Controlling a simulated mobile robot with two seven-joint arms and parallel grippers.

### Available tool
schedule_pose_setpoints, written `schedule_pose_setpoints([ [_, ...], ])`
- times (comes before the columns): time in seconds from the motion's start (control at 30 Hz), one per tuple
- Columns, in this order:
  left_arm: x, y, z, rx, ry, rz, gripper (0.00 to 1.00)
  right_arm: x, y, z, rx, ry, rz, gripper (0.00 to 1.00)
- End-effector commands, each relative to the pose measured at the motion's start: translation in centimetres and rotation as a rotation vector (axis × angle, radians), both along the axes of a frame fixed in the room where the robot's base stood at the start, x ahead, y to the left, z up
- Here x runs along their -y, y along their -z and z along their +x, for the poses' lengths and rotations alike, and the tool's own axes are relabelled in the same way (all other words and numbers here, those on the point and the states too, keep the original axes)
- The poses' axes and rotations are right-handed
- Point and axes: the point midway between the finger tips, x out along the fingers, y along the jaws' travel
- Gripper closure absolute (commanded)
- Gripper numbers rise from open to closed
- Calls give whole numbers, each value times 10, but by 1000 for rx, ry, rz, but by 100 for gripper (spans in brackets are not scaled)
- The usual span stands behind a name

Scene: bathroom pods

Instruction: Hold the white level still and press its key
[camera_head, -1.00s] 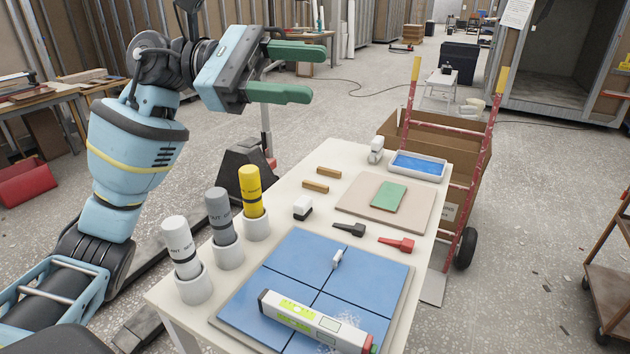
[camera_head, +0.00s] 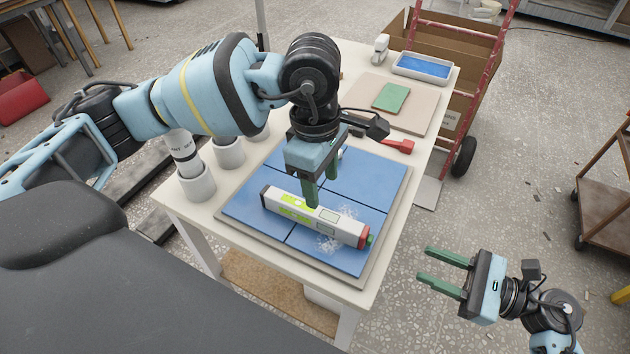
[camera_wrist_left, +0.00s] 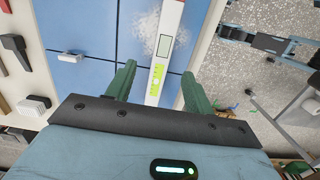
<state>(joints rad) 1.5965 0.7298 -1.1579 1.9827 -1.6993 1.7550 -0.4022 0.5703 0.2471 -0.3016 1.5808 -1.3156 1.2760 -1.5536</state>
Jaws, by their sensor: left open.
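The white level (camera_head: 312,216) lies on the blue tiled board (camera_head: 252,206), with yellow-green vials, a small display and a red and green end at its right. Its key cannot be made out clearly. My left gripper (camera_head: 318,196) points down over the middle of the level. In the left wrist view the level (camera_wrist_left: 165,45) runs between the two open green fingers (camera_wrist_left: 158,88), with a gap on each side. I cannot tell whether the fingers touch the board. My right gripper (camera_head: 437,267) is open and empty, off the table at the right.
Grey-white cups (camera_head: 197,184) stand at the table's left edge, one with a white tube. A red tool (camera_head: 397,146), a tan board with a green pad (camera_head: 391,97) and a blue-filled tray (camera_head: 424,67) lie behind. A red hand truck (camera_head: 488,70) stands beyond.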

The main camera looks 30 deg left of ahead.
Motion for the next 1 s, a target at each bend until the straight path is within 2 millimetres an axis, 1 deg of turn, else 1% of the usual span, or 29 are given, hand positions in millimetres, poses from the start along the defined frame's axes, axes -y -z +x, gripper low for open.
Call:
schedule_pose_setpoints([
  [0.03,-4,5,-2,-1,-6,32,47,0,0,0,0,0,0,64],
  [0.17,-9,12,-4,0,-17,80,47,0,0,0,0,0,0,64],
  [0.37,-10,14,-4,-1,-20,88,47,0,0,0,0,0,0,64],
  [0.47,-10,19,-4,-3,-20,88,47,0,0,0,0,0,0,64],
  [0.57,-10,30,-4,-5,-20,88,47,0,0,0,0,0,0,64],
  [0.8,-10,64,-4,-4,-19,87,47,0,0,0,0,0,0,64],
  [0.9,-10,76,-4,-4,-19,87,47,0,0,0,0,0,0,64],
  [1.0,-10,84,-4,-3,-20,86,47,0,0,0,0,0,0,64],
])
